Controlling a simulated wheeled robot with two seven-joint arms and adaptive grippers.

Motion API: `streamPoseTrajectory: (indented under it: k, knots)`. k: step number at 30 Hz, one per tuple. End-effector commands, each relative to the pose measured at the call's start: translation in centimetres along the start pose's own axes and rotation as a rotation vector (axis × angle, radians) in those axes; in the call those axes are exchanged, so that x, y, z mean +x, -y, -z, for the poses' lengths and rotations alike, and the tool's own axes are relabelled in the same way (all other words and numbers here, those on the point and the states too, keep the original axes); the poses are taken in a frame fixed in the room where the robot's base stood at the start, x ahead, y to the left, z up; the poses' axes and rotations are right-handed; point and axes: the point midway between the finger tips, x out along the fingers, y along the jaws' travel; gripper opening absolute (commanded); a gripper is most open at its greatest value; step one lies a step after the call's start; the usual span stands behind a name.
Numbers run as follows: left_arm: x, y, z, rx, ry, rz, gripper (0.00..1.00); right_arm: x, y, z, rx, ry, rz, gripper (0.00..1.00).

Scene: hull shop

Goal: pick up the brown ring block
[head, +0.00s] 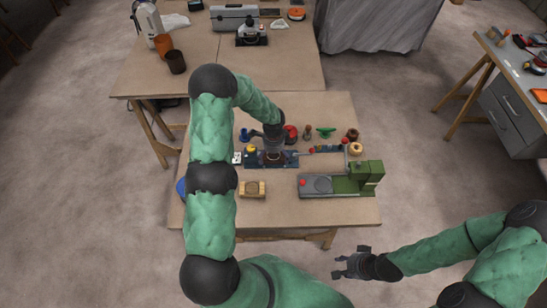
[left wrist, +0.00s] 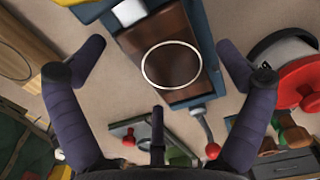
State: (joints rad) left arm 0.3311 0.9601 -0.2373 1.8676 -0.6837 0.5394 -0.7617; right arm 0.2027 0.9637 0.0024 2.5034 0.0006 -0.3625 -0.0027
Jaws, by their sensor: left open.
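The brown ring block (left wrist: 178,88) is dark brown with a pale ring on its top. In the left wrist view it lies between blue parts of a vise-like fixture (left wrist: 207,50). In the head view the block (head: 274,155) shows only partly under my left gripper (head: 273,149). My left gripper is open above the block, its fingers (left wrist: 161,52) apart on either side of it in the wrist view. I cannot tell the exact height gap. My right gripper (head: 345,266) looks open and empty, off the table's front edge at lower right.
The work table (head: 290,212) also holds a wooden block (head: 252,189), a green and grey machine (head: 345,183), a red round object (head: 290,133) and small parts along the back. A red-knobbed lever (left wrist: 211,148) stands close to the fixture. The table's front is mostly clear.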

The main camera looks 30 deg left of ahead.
Motion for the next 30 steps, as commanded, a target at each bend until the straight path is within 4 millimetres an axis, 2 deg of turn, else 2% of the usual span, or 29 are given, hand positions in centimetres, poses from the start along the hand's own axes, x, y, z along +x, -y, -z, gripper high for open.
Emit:
streamPoseTrajectory:
  k: [3,11,17,18,30]
  knots:
    - [0.98,0.02,0.02,0.0,-0.001,0.001,1.0,0.17,-0.06,0.01,0.0,0.0,0.0,0.4]
    - [1.06,0.04,0.02,-0.001,-0.001,0.002,1.0,0.14,-0.05,0.01,0.0,0.0,0.0,0.4]
    - [1.06,0.03,0.02,-0.001,-0.001,0.001,0.44,0.14,-0.05,0.01,0.0,0.0,0.0,0.4]
    - [1.06,0.03,0.02,-0.001,-0.001,0.001,0.42,0.14,-0.05,0.01,0.0,0.0,0.0,0.4]
    - [0.81,0.04,0.02,-0.001,-0.001,0.001,0.41,0.0,0.0,0.0,0.0,0.0,0.0,0.4]
